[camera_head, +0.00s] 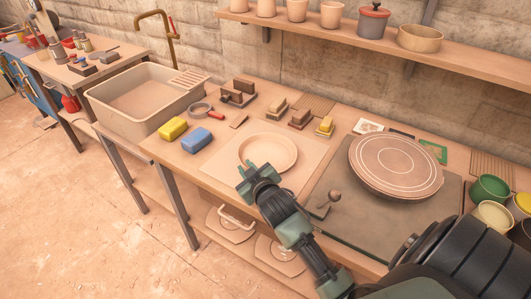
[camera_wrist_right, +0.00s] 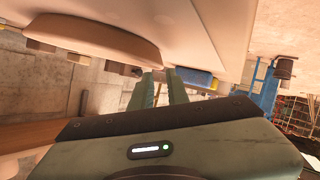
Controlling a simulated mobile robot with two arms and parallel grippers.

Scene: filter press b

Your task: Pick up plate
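A shallow round beige plate (camera_head: 270,150) lies on a pale square mat (camera_head: 225,162) near the front of the workbench. My right gripper (camera_head: 254,170) is at the plate's near left side, over the mat by the bench edge. In the right wrist view, which looks upside down, the plate (camera_wrist_right: 95,38) shows at the upper left, off to the side of the fingers. A gap shows between the two fingers (camera_wrist_right: 160,86), with nothing between them. Whether the gripper touches the plate cannot be told. My left gripper is out of view.
A yellow sponge (camera_head: 172,128) and a blue sponge (camera_head: 196,140) lie left of the mat. A large round disc (camera_head: 396,165) sits on a dark slab (camera_head: 340,220) to the right. A small scoop (camera_head: 333,197) lies near the arm. A sink (camera_head: 145,98) is farther left.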

